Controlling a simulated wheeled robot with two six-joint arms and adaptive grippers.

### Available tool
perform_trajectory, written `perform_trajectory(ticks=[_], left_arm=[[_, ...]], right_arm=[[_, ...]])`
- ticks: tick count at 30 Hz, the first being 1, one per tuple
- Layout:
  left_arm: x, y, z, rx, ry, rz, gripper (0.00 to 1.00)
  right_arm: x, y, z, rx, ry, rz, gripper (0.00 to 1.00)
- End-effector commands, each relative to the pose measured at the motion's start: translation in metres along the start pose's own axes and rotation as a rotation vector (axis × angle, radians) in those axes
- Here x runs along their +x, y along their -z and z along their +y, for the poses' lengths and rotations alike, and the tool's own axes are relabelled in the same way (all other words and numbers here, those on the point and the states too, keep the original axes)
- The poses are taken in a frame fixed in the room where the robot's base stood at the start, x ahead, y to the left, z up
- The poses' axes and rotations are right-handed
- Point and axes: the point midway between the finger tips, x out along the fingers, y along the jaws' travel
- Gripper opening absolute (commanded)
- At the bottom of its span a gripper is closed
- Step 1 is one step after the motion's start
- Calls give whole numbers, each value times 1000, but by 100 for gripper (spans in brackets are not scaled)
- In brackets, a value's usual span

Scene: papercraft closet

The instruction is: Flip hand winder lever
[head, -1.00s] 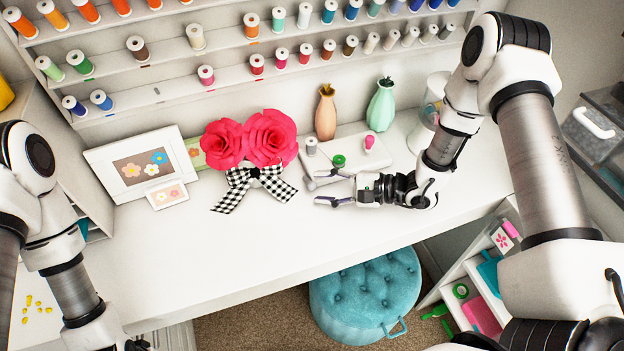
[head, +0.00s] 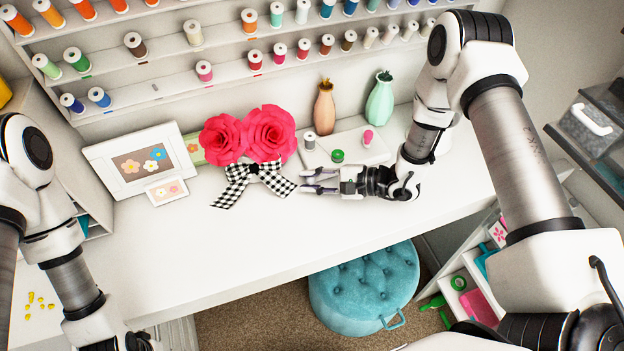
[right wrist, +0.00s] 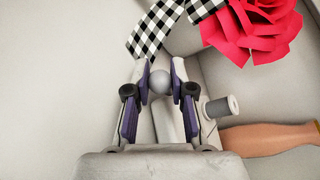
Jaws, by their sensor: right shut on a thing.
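The hand winder (head: 352,137) is a low white block on the white desk, with a grey spool (head: 310,140), a green disc (head: 338,156) and a pink knob (head: 368,137) on top. In the right wrist view the lever's round grey knob (right wrist: 160,82) sits between the purple-padded fingers of my right gripper (right wrist: 160,70). The gripper is shut on it. In the head view the right gripper (head: 306,181) lies in front of the winder, pointing left, and hides the lever. The grey spool also shows in the right wrist view (right wrist: 221,106).
Red paper flowers (head: 245,134) with a checkered ribbon (head: 238,185) stand just left of the winder. Peach (head: 324,108) and mint (head: 380,100) vases stand behind it. A framed flower picture (head: 128,150) leans farther left. The desk's front middle is clear.

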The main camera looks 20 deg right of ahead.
Motion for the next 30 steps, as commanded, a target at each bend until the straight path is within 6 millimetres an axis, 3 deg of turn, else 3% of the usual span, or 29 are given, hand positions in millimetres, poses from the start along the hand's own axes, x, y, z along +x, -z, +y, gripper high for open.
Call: perform_trajectory(ticks=[17,30], left_arm=[[14,0,0,0,0,0,40],[5,0,0,0,0,0,40]], right_arm=[[4,-1,-22,297,-211,76,0],[11,2,-42,621,-439,152,0]])
